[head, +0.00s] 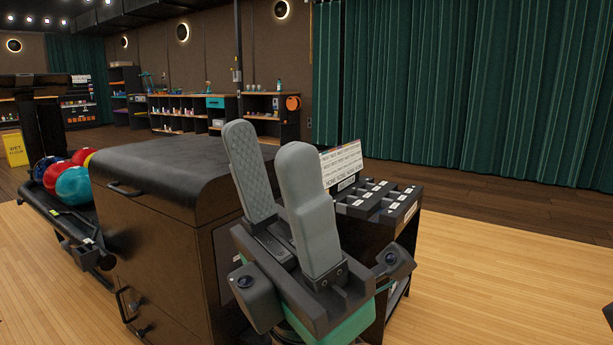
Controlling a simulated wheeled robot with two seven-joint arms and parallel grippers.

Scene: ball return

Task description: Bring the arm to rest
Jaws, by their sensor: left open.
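My left gripper (282,205) shows large in the middle of the head view, with two grey padded fingers pointing up and apart. It is open, and nothing shows between its fingers. It stands in front of the dark ball return cabinet (150,240) and hides part of its right side. I cannot tell whether it touches the cabinet. Several coloured balls, among them a teal ball (75,187) and a red ball (57,179), lie on the rack (60,215) at the left.
A dark stand with a compartment tray (378,199) and a printed card (342,163) stands right behind my gripper. A yellow wet-floor sign (15,150) is at far left. Shelves (180,115) and green curtains (460,90) line the back. The wooden floor at right (500,270) is clear.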

